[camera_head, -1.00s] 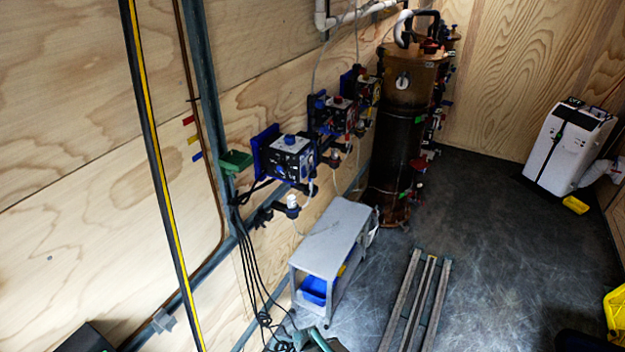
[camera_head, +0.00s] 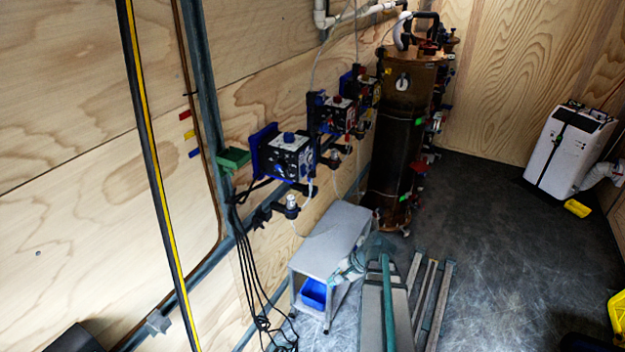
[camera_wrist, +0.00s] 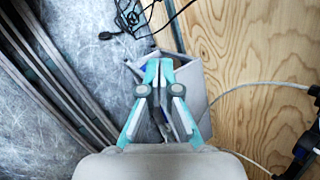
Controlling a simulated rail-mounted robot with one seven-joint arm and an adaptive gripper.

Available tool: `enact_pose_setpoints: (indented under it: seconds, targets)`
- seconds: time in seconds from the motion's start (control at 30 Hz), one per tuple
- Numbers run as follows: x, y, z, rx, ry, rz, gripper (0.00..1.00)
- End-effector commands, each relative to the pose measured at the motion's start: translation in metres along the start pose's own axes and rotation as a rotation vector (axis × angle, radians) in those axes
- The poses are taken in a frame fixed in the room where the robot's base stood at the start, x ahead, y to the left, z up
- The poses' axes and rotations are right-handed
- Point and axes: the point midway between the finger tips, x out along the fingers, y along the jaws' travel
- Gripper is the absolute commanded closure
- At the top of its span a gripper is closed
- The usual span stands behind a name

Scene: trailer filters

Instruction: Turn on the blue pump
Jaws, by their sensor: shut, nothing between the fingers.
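The nearest wall unit, a pump (camera_head: 288,157) with a blue knob (camera_head: 288,137) on top and a blue backplate, is mounted on the left wall in the head view. Its front has dark controls too small to read. My gripper (camera_head: 342,272) is low, at the right side of the grey cart, well below and to the right of this pump. In the wrist view my gripper (camera_wrist: 160,64) has its teal fingertips together, with nothing held. I cannot identify the blue pump in the wrist view.
Black cables (camera_head: 250,270) hang at the left. A tall brown tank (camera_head: 400,140) stands behind.

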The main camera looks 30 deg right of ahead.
Motion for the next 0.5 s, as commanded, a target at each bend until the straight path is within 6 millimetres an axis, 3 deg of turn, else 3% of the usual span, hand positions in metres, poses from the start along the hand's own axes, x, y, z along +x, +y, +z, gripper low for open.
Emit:
enact_pose_setpoints:
  seconds: [0.1,0.3,0.5]
  targets:
    - [-0.042,-0.027,-0.024,0.133,0.018,-0.129,1.00]
    - [-0.120,-0.072,-0.050,0.365,-0.011,-0.356,1.00]
    - [-0.213,-0.121,-0.056,0.618,-0.153,-0.594,1.00]
